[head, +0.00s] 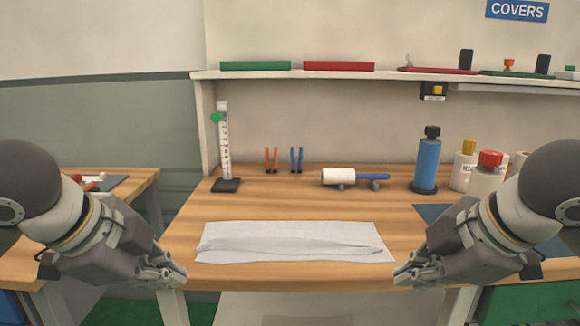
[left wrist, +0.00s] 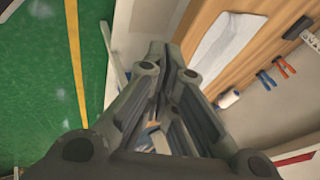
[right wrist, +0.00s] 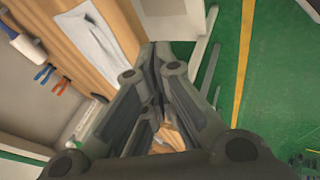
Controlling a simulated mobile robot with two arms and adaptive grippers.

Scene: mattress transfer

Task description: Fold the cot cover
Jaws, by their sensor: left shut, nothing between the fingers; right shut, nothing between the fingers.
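The cot cover (head: 290,232) is a pale grey-white cloth lying flat on the wooden table, near its front edge. It forms a wide strip with a long crease or layer edge running along its front part. It also shows in the left wrist view (left wrist: 226,45) and the right wrist view (right wrist: 88,38). My left gripper (head: 178,275) is shut and empty, in front of the table and left of the cover. My right gripper (head: 402,275) is shut and empty, to the right of the cover. Neither gripper touches the cloth.
Behind the cover stand a measuring stand (head: 224,150), orange pliers (head: 271,160), blue pliers (head: 296,160), a white roller (head: 338,176) and a blue bottle (head: 428,162). White bottles (head: 487,178) and a dark mat (head: 432,212) are at right. Bare wood surrounds the cover.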

